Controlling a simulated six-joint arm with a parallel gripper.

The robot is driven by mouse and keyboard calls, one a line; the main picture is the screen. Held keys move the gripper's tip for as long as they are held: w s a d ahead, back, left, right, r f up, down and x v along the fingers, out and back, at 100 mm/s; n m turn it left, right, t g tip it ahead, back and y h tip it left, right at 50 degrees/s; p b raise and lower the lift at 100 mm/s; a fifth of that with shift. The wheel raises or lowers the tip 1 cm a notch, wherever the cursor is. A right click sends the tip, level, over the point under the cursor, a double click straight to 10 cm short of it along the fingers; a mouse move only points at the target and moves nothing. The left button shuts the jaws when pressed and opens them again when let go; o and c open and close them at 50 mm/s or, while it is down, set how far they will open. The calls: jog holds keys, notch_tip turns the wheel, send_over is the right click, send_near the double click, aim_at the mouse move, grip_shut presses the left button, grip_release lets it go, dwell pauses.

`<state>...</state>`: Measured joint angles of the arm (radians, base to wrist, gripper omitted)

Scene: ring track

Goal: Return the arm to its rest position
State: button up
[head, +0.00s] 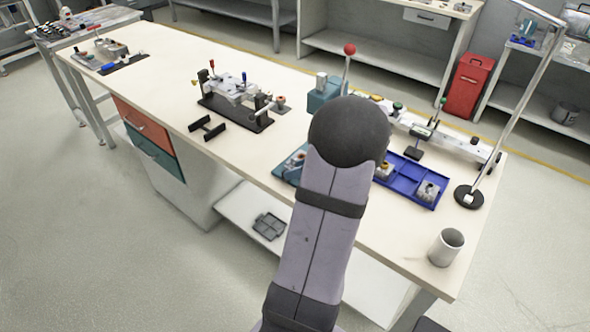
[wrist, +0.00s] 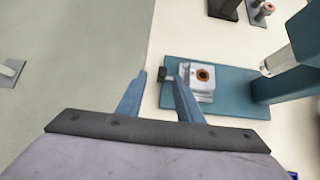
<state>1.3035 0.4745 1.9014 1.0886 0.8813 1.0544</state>
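My gripper (wrist: 162,72) shows in the wrist view with two blue-grey fingers spread apart and nothing between them. It hangs by the bench's front edge, beside the teal base plate (wrist: 228,112) of a press. On that plate, just right of the fingers, sits a pale metal block (wrist: 198,80) with an orange-ringed hole. In the head view my arm (head: 328,215) reaches up over the bench's near edge, and its dark rounded joint hides the gripper and part of the press. The press's teal body (head: 322,94) shows behind it.
A red-knobbed lever (head: 348,50) rises above the press. A clamp fixture (head: 235,98) and black bracket (head: 207,128) stand left. The bench's left middle is clear.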

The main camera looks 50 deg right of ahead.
dwell(0.3)
jog(key=w+a+r+n+g+y+p, duration=0.1)
jog(key=w+a+n+g+y+p, duration=0.25)
jog(key=a+n, duration=1.35)
jog(key=s+a+r+n+g+h+p, duration=0.1)
jog(key=s+a+n+g+h+p, duration=0.3)
jog(key=a+n, duration=0.65)
jog(key=s+a+r+n+g+y+b, duration=0.1)
jog(key=s+a+n+g, duration=0.1)
jog(key=s+a+n, duration=0.6)
jog(key=w+a+f+b, duration=0.1)
jog(key=f+b, duration=1.8)
jog(key=w+a+f+b, duration=0.1)
jog(key=a+f+b, duration=0.1)
jog(key=f+b, duration=1.7)
jog(key=shift+f, duration=0.2)
